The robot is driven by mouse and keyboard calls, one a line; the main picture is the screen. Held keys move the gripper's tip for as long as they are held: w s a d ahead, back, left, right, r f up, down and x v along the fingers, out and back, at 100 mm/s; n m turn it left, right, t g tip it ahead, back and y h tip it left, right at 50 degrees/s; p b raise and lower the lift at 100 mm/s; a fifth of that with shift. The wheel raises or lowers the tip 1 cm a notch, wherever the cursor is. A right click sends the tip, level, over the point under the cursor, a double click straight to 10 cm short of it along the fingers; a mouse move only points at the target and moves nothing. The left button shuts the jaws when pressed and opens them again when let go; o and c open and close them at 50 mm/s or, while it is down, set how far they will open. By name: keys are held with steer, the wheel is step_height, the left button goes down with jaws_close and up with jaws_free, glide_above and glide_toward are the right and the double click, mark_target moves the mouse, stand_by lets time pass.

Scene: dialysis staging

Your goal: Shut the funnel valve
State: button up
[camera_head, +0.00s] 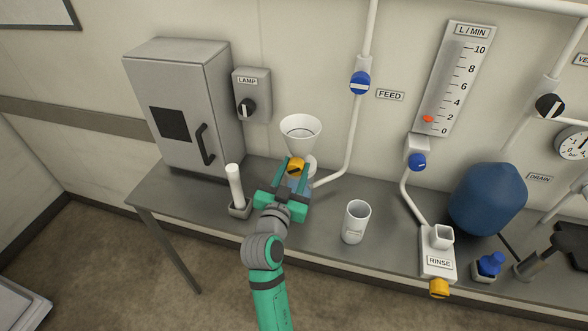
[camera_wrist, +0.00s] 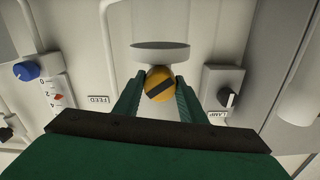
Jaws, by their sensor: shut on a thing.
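The funnel (camera_head: 300,132) is a white cone above the bench, near the back wall. Its valve has a round yellow knob (camera_head: 295,167) with a dark bar, just below the cone. My gripper (camera_head: 295,169) reaches up from the front, with its green fingers on either side of the knob. In the wrist view the gripper (camera_wrist: 160,88) is shut on the yellow knob (camera_wrist: 159,83), and the knob's dark bar lies at a slant. The funnel (camera_wrist: 160,52) shows there above the knob. The valve body behind the knob is mostly hidden.
A white cylinder in a holder (camera_head: 236,190) stands close left of my gripper. A clear cup (camera_head: 356,222) stands to the right. The FEED pipe with a blue knob (camera_head: 360,83) runs behind. A grey cabinet (camera_head: 180,105) and LAMP switch (camera_head: 249,97) are at the left.

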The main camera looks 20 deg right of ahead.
steer(key=o, duration=1.1)
steer(key=shift+c, duration=0.2)
steer(key=shift+s+a, duration=0.1)
steer(key=v, duration=1)
steer(key=shift+s+a, duration=0.2)
